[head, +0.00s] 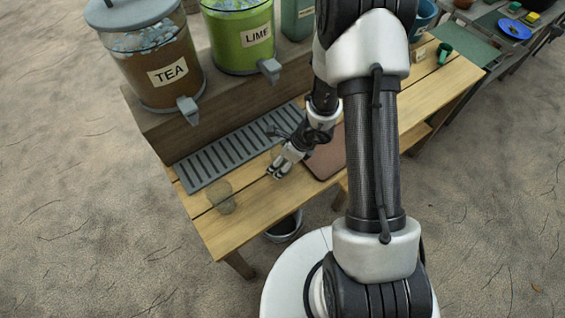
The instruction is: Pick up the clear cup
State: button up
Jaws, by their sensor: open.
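The clear cup (221,198) stands on the wooden table (228,232) near its front left corner, just in front of the grey slatted drip tray. It is see-through and its outline is faint. My gripper (276,173) is to the right of the cup and a little farther back, apart from it. It is open with nothing between its fingers. It is low over the table; whether it touches the wood I cannot tell.
A TEA dispenser (155,62) and a green LIME dispenser (238,40) stand on a raised shelf behind the drip tray (230,153). A reddish-brown board (328,158) lies right of my gripper. A green mug (444,52) stands far right. Bare wood lies between gripper and cup.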

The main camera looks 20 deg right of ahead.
jog(key=c, duration=1.2)
jog(key=shift+o, duration=0.2)
jog(key=shift+r, duration=0.1)
notch_tip(320, 180, up, 20)
jog(key=p, duration=1.3)
jog(key=w+a+n+g+y+b, duration=0.1)
jog(key=a+n+g+b, duration=0.5)
jog(key=n, duration=0.7)
jog(key=s+d+r+n+g+h, duration=0.1)
jog(key=d+n+h, duration=0.3)
jog(key=n, duration=1)
jog(key=shift+s+d+r+g, duration=0.15)
jog(key=shift+s+d+g, duration=0.15)
jog(key=shift+s+d, duration=0.4)
